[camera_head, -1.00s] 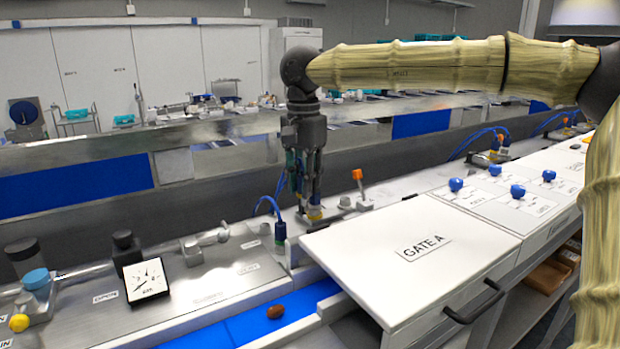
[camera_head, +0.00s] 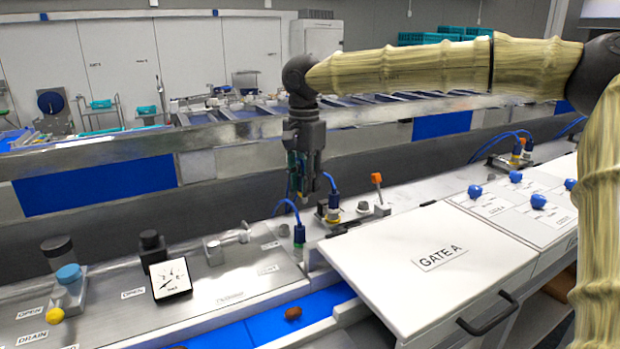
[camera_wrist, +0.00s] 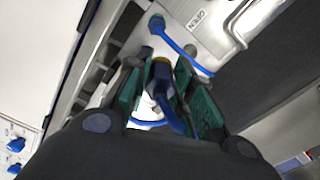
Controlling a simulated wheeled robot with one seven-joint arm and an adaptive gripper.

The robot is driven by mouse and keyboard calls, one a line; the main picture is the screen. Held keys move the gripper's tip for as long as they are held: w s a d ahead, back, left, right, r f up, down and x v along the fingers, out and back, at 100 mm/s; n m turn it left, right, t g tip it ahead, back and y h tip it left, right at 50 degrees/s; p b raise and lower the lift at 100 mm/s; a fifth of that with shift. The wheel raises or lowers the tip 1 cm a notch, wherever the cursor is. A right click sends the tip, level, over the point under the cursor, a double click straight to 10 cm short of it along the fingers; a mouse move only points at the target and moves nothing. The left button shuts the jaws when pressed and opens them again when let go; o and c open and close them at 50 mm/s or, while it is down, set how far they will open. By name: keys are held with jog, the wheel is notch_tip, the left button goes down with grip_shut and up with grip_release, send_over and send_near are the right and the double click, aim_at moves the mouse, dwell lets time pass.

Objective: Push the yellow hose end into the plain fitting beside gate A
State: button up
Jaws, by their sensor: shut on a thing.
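The yellow hose end (camera_head: 334,206) is a blue plug with a yellow ring, upright at a small dark block just left of gate A (camera_head: 440,250). It looks set on a fitting there; how deep it sits I cannot tell. My gripper (camera_head: 302,196) hangs above and left of it, fingers downward. In the wrist view the plug (camera_wrist: 160,74) shows between the green finger pads, its blue hose running back between them. The gripper is shut on this hose, as far as I can see. The fitting's mouth is hidden.
A second blue hose plug (camera_head: 299,236) stands to the left. An orange-topped lever (camera_head: 377,181) and a grey round piece (camera_head: 363,207) stand to the right. A gauge (camera_head: 170,278) sits on the steel panel. A date (camera_head: 293,313) lies on the blue belt.

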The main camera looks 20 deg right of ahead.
jog(key=w+a+p, duration=0.3)
jog(key=w+p, duration=0.1)
jog(key=w, duration=0.2)
jog(key=shift+a, duration=0.15)
dwell(0.7)
jog(key=shift+f, duration=0.2)
jog(key=shift+f, duration=2.8)
jog(key=shift+f, duration=1.1)
jog(key=shift+f+p, duration=0.15)
jog(key=shift+p, duration=0.8)
dwell(0.7)
jog(key=shift+f, duration=0.15)
dwell(0.6)
